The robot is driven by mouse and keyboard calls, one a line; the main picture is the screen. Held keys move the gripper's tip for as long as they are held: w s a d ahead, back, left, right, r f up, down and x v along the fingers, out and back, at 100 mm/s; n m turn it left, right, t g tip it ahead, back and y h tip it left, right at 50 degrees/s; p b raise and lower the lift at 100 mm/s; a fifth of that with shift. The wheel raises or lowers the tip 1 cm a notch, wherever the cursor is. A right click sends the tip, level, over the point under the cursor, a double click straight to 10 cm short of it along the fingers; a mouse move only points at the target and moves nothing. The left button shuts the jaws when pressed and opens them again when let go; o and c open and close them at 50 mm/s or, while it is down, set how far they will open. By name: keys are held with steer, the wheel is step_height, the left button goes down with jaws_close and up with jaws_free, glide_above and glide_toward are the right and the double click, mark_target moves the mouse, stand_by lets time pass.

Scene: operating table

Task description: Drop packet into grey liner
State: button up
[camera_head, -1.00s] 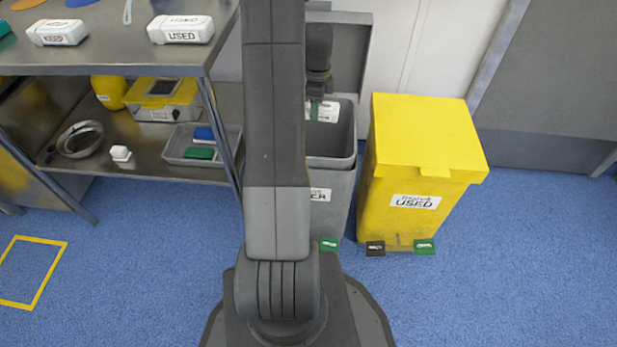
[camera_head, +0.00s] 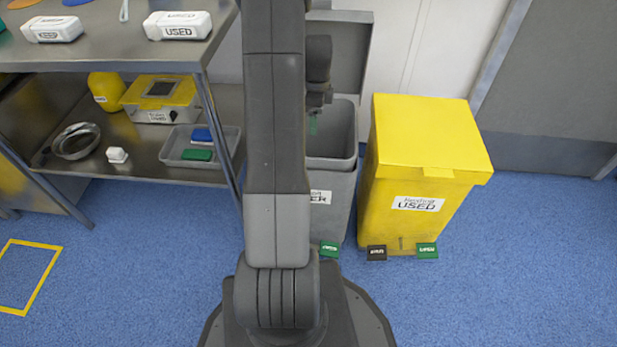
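The grey bin (camera_head: 340,178) stands behind my arm with its lid raised against the wall. Its grey inside (camera_head: 340,125) shows at the right of my arm. My gripper (camera_head: 313,125) points down over the bin's opening, partly hidden by my arm.
A yellow bin (camera_head: 425,140) with a closed lid stands right of the grey one. Pedals (camera_head: 427,250) lie at its foot. A steel table (camera_head: 110,62) at the left holds white boxes (camera_head: 178,25), with a tray (camera_head: 175,155) on its lower shelf. Blue floor is clear at the right.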

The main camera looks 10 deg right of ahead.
step_height(320, 180, up, 14)
steer(key=p, duration=0.4)
steer(key=shift+f, duration=0.15)
step_height(320, 180, down, 14)
steer(key=b, duration=0.4)
steer(key=shift+r+p, duration=1.4)
steer(key=shift+r, duration=0.6)
